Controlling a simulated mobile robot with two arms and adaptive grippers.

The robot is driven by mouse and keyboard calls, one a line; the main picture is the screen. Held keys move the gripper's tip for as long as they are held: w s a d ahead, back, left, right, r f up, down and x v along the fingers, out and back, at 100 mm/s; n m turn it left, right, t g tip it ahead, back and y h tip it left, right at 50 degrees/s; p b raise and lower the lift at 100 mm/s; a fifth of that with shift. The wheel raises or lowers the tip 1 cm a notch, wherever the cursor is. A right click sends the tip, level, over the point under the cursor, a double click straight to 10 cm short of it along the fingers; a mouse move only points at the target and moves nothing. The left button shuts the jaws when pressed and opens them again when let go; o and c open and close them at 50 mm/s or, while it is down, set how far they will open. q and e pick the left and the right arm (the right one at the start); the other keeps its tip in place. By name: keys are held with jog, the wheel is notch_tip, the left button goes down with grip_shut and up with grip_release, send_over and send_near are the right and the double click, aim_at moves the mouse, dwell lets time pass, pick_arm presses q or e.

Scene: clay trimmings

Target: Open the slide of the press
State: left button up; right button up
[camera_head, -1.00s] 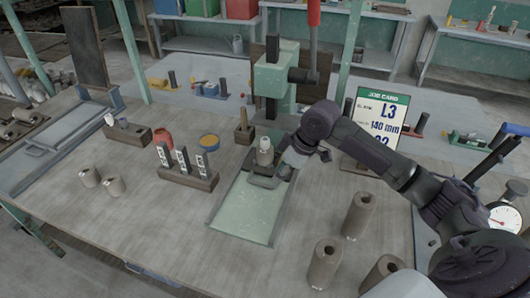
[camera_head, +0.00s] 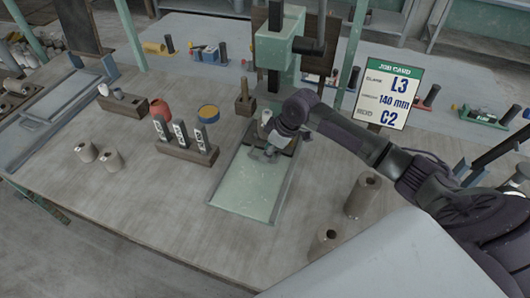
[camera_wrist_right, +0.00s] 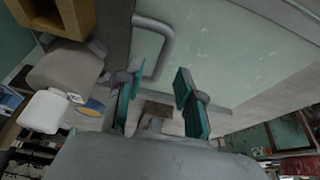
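The green press (camera_head: 278,48) stands at the back of the bench, with a pale green bed (camera_head: 243,190) in front. At the bed's far end is the dark slide (camera_head: 288,148), with a grey clay piece (camera_head: 265,117) on it. The slide's grey bar handle (camera_wrist_right: 168,38) shows in the right wrist view, ahead of the fingers and slightly left. My right gripper (camera_wrist_right: 157,100) is open with nothing clearly between its teal fingers. In the head view it (camera_head: 272,148) is low at the slide's front, hiding most of the handle. My left gripper is not in view.
Left of the bed are a rack with labelled tools (camera_head: 182,142), a red jar (camera_head: 160,110) and a yellow-topped tin (camera_head: 208,113). Clay cylinders (camera_head: 362,195) stand to the right. A job card (camera_head: 388,95) stands behind my right arm. The bed's front half is clear.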

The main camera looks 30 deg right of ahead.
jog(key=shift+x, duration=1.35)
grip_shut()
